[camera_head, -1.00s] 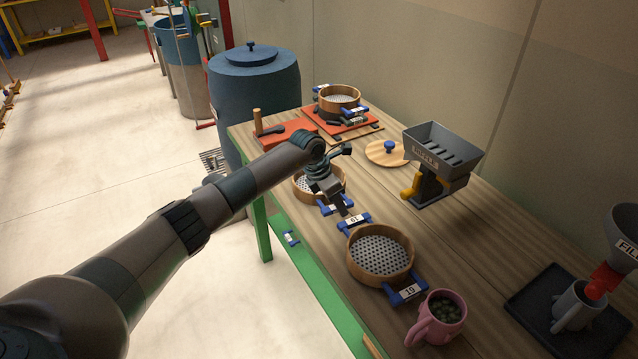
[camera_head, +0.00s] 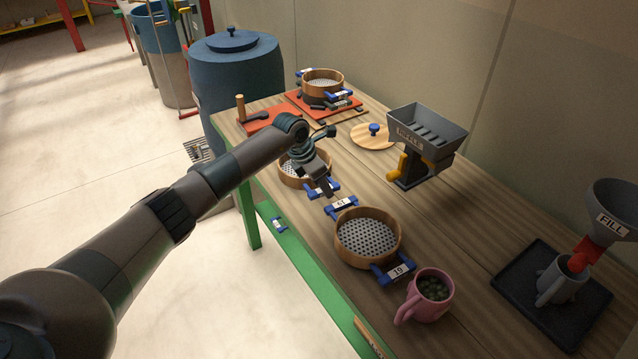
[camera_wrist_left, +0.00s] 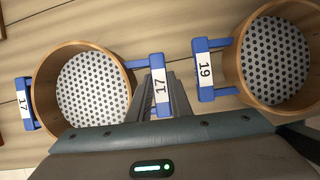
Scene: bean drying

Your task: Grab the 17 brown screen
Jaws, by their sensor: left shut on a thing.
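The 17 brown screen (camera_head: 291,181) is a round wooden sieve with a perforated floor and blue handles. It lies on the table, partly hidden behind my left arm in the head view. In the left wrist view its rim (camera_wrist_left: 42,72) is at the left, with a blue handle labelled 17 (camera_wrist_left: 158,72) at the middle. My left gripper (camera_head: 329,191) is shut on that handle; its fingers show in the wrist view (camera_wrist_left: 165,98). The similar 19 screen (camera_head: 368,240) sits just nearer, its 19 handle close beside the 17 handle. My right gripper is not in view.
A pink mug (camera_head: 430,298) stands near the front edge. A grey hopper (camera_head: 427,133), a round wooden lid (camera_head: 370,137) and another sieve on a red board (camera_head: 322,84) are farther back. A black tray (camera_head: 520,292) is at right.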

